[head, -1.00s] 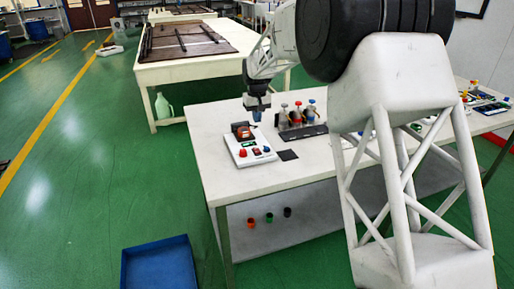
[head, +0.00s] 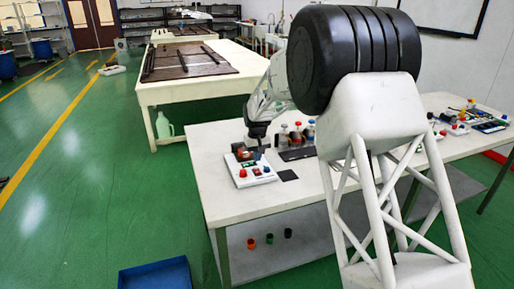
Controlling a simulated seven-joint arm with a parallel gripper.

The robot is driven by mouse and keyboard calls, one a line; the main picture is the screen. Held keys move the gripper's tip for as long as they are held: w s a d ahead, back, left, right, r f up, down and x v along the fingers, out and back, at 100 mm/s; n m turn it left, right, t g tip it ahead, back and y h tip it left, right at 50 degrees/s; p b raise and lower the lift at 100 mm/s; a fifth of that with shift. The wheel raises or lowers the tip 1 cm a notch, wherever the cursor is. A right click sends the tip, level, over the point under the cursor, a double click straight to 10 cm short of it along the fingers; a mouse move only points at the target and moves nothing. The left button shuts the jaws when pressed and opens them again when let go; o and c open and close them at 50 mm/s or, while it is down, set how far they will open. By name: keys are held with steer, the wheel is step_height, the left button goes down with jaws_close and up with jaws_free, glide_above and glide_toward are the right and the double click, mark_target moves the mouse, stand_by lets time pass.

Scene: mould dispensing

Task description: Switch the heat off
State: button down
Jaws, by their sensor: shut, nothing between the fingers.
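A white control box (head: 251,179) lies on the near white table. It bears a red button (head: 243,173) at its front left, a darker red switch (head: 256,171) beside it and another red part at its right. A brown-red block sits at its back. My gripper (head: 257,156) points down, its blue-tipped fingers shut and empty, low over the back right part of the box. I cannot tell whether the fingertips touch it. The switch's position is too small to read.
Several bottles with coloured caps (head: 297,133) stand in a dark rack right of the box. A blue tray (head: 155,275) is on the floor. Small cups stand on the lower shelf. The table's left end is clear.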

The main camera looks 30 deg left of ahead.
mark_target(257, 171)
steer(key=shift+f, duration=2.8)
steer(key=shift+d+f, duration=0.1)
steer(key=shift+f, duration=0.1)
steer(key=shift+s+f+t+y, duration=0.15)
steer(key=shift+f+t+y, duration=0.15)
steer(key=shift+t+y, duration=0.1)
steer(key=shift+s+d+f, duration=0.15)
steer(key=shift+d+f, duration=0.1)
steer(key=shift+f, duration=0.3)
steer(key=shift+s+f, duration=0.1)
steer(key=shift+f, duration=0.1)
steer(key=shift+a+r, duration=0.1)
steer(key=shift+w+a+r, duration=0.3)
steer(key=shift+w+a, duration=0.15)
steer(key=shift+w, duration=0.15)
steer(key=shift+r, duration=0.1)
step_height(257, 171, up, 15)
steer(key=d, duration=0.1)
steer(key=shift+s, duration=0.45)
